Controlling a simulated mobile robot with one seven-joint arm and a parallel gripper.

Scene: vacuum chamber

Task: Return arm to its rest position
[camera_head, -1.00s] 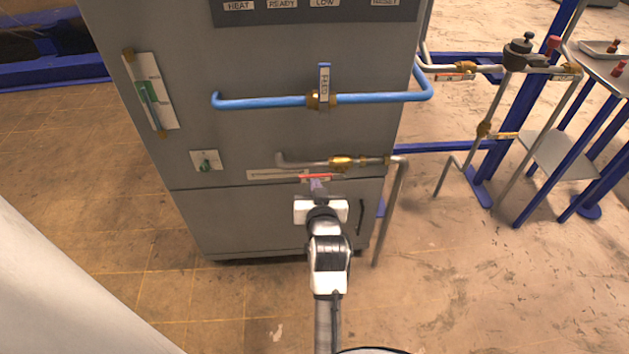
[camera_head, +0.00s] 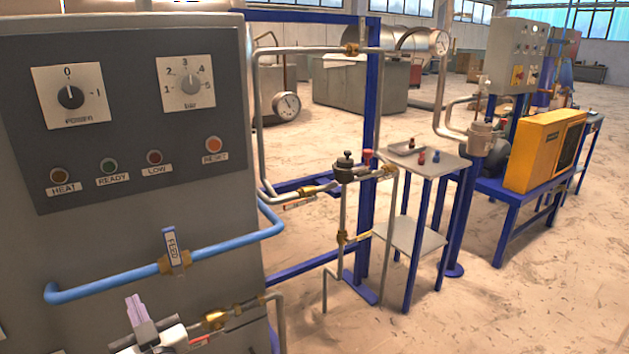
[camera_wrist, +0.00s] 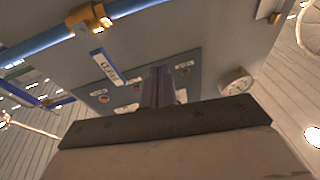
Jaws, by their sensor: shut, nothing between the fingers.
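My gripper (camera_head: 135,308) is at the lower left of the head view, in front of the grey cabinet (camera_head: 120,225). Its fingers are together and empty, pointing upward. In the wrist view the closed fingers (camera_wrist: 158,88) rise from the dark gripper body, with the cabinet panel behind them. The fingers overlap the cabinet front in the picture; I see no clear contact. Most of my arm is below the head view.
The blue pipe with its FEED valve (camera_head: 175,252) runs across the cabinet above my gripper. A lower pipe with a brass fitting (camera_head: 215,318) is close to its right. A blue pipe frame and a small side table (camera_head: 425,160) stand to the right, with open floor beyond.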

